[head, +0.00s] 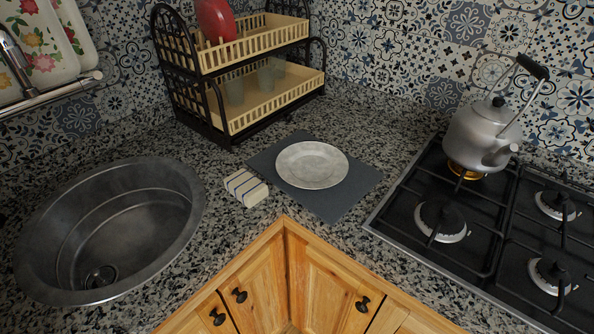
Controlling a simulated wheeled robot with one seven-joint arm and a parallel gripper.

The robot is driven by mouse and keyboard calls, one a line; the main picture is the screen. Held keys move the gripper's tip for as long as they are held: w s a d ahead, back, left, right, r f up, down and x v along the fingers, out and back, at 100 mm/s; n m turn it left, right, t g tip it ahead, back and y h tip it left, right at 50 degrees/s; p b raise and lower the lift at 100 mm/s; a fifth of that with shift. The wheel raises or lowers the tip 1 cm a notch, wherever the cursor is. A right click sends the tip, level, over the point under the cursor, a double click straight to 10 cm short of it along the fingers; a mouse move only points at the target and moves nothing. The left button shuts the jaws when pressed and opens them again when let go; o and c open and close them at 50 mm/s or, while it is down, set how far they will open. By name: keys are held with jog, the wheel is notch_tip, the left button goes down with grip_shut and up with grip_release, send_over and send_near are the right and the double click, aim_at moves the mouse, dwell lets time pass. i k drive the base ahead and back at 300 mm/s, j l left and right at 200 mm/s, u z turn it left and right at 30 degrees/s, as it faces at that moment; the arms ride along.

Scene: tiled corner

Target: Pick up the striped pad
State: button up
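The striped pad (246,187) is a small cream block with dark stripes across its top. It lies on the speckled stone counter, between the round metal sink and the grey mat. Its right side is close to the mat's left corner; I cannot tell whether they touch. Nothing lies on top of it. My gripper does not show in the head view.
A white plate (312,165) lies on the dark grey mat (343,204). The sink (108,232) is at left, a two-tier dish rack (262,108) behind. A kettle (482,135) stands on the gas hob (431,257) at right. Wooden cabinets (262,277) are below.

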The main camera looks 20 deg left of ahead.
aim_at(250, 191)
jog(key=i+j, duration=0.15)
jog(key=i, duration=0.25)
jog(key=u, duration=1.55)
jog(key=i+l, duration=0.05)
